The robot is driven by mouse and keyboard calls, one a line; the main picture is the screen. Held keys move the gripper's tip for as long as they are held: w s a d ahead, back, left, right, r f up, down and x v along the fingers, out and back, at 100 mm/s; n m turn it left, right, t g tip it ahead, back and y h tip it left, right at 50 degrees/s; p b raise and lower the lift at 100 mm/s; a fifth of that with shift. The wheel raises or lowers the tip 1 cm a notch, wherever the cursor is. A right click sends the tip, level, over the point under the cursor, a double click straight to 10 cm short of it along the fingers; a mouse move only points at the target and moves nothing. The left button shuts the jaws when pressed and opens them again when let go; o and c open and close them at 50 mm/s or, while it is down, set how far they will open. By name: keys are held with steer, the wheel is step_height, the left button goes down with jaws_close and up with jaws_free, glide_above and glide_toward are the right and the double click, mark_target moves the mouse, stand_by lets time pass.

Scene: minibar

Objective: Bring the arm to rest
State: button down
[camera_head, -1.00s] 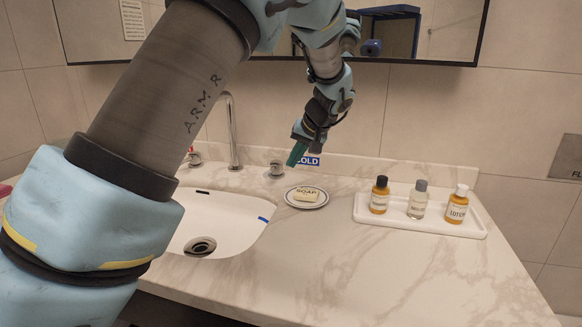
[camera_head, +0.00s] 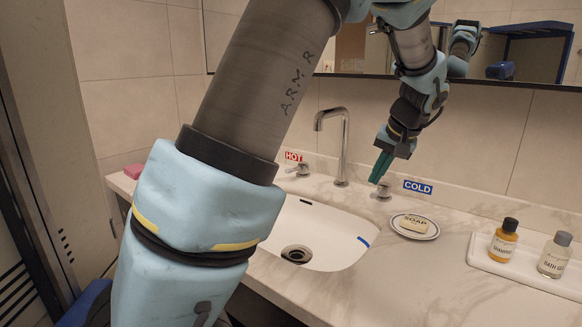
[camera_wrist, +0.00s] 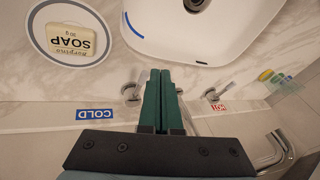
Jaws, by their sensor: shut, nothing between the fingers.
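My gripper (camera_head: 379,170) hangs above the back of the counter, close to the cold tap handle (camera_head: 381,192) in the head view. Its green fingers point down and are shut with nothing between them. In the wrist view the closed fingers (camera_wrist: 160,75) point towards the sink, with the cold handle (camera_wrist: 131,92) just left of them. I cannot tell whether they touch it. My arm reaches across the head view from the lower left to the upper right.
The sink basin (camera_head: 316,230) lies below. A soap (camera_head: 416,223) rests on a round dish (camera_head: 432,234) right of it. A tall faucet (camera_head: 343,150) and the hot handle (camera_head: 299,168) stand left of my gripper. A tray (camera_head: 510,273) with bottles is at right; a mirror (camera_head: 370,50) hangs behind.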

steer(key=s+a+f+n+g+p, duration=0.1)
steer(key=s+a, duration=0.3)
steer(key=a, duration=0.5)
steer(key=s+a+f+n+g+h+p, duration=0.1)
steer(key=s+a, duration=0.3)
steer(key=a, duration=0.6)
steer(key=s+a+f+n+g+h+p, duration=0.1)
steer(key=s+a+f, duration=0.2)
steer(key=a, duration=0.7)
steer(key=shift+s+a+n, duration=0.1)
steer(key=shift+s+n, duration=0.3)
steer(key=shift+s, duration=0.3)
steer(key=shift+s+a, duration=0.2)
steer(key=shift+s, duration=0.1)
